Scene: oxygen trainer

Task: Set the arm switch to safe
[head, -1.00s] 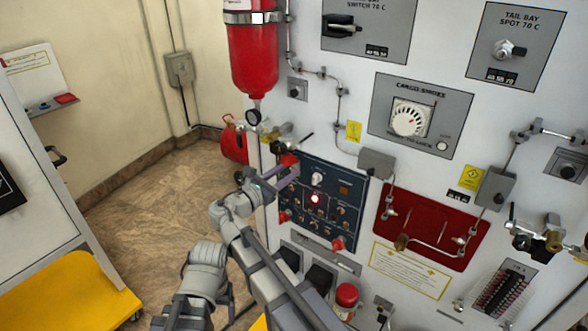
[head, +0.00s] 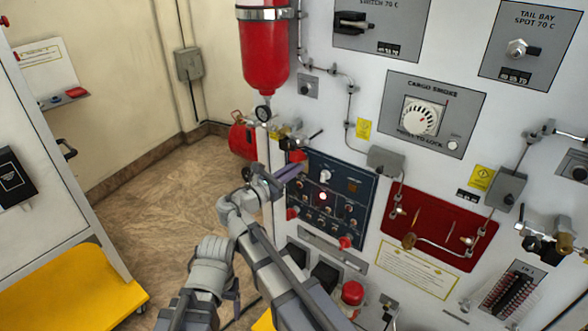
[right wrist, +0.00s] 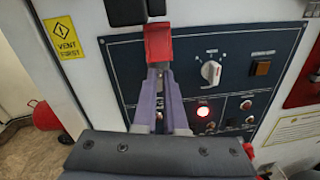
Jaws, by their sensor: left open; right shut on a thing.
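The arm switch, with a red handle or cover (head: 297,156), sits at the upper left corner of the dark blue panel (head: 357,207). In the right wrist view its red part (right wrist: 158,42) stands just beyond the purple fingers. My right gripper (head: 290,173) is at the switch, shut on it. In the right wrist view the fingertips (right wrist: 158,76) meet at the lower end of the red part and hide what lies between them. A lit red lamp (right wrist: 204,112) and a white rotary knob (right wrist: 211,72) are right of the fingers.
A red cylinder (head: 264,55) hangs above the panel, with a gauge and brass fittings below it. A red recessed plate (head: 440,228) with pipework is right of the panel. A grey cabinet with a yellow base (head: 75,290) stands left. The floor between is clear.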

